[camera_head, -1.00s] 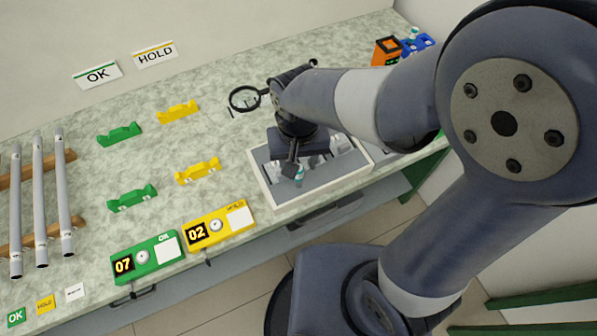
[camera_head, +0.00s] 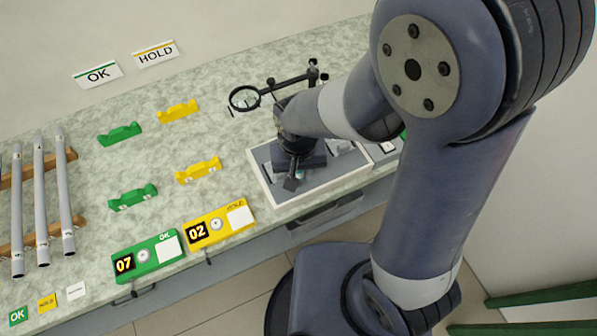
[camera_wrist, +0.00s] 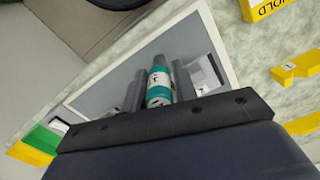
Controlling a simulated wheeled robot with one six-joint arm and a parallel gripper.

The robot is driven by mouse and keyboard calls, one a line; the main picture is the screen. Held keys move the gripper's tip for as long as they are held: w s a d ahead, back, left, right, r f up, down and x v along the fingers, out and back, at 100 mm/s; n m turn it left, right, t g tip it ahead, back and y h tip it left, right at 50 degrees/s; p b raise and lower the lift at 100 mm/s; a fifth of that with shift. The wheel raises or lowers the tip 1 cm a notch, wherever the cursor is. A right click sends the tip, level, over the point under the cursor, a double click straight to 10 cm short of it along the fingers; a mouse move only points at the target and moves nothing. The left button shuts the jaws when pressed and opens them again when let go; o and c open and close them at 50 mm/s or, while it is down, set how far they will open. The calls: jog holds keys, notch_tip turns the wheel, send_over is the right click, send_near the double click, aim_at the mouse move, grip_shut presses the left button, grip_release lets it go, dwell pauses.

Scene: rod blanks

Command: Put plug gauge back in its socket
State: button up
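The plug gauge (camera_wrist: 158,85), a teal cylinder with a white band and dark marks, stands between the two grey fingers of my gripper (camera_wrist: 158,92) in the wrist view. The fingers appear closed on its sides. In the head view my gripper (camera_head: 291,184) points down inside the white-rimmed tray (camera_head: 264,191), low over its grey floor. The gauge is mostly hidden there by my gripper. I cannot tell whether its lower end touches the tray floor. No socket for it can be made out; my arm covers the back right of the bench.
A magnifier on a stand (camera_head: 245,98) is behind the tray. Green (camera_head: 147,257) and yellow (camera_head: 221,224) counter boxes sit left of it, with green and yellow cradles behind. Several rods (camera_head: 40,200) lie on a wooden rack at far left.

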grip_shut()
